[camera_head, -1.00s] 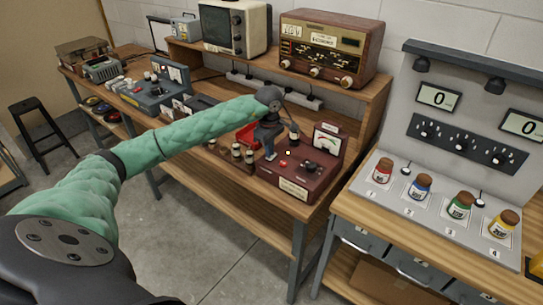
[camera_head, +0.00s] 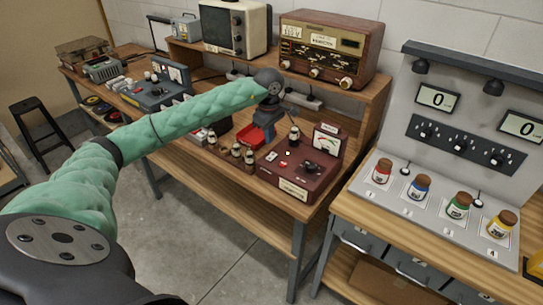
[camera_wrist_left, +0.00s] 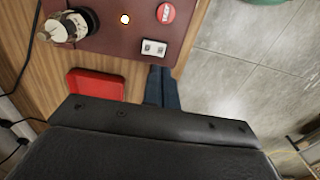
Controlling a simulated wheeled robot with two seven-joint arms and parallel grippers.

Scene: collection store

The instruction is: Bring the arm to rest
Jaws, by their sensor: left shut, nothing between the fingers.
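My left arm, in a green quilted sleeve, reaches across the head view to the workbench. My left gripper (camera_head: 261,141) points down, shut and empty, just behind the dark red instrument box (camera_head: 291,193) and close to the red tray (camera_head: 249,136). In the left wrist view the two blue-grey fingers (camera_wrist_left: 161,72) are together, near the box's edge, with the red tray (camera_wrist_left: 95,85) beside them. The box carries a red button (camera_wrist_left: 166,13), a small light switch plate (camera_wrist_left: 154,47), a lit round lamp (camera_wrist_left: 125,19) and a bottle (camera_wrist_left: 72,25). My right gripper is not in view.
A wooden radio (camera_head: 328,46) and a television (camera_head: 235,25) sit on the shelf above. At right, a grey panel bench (camera_head: 435,220) holds several coloured jars. Bare floor (camera_head: 200,235) lies in front.

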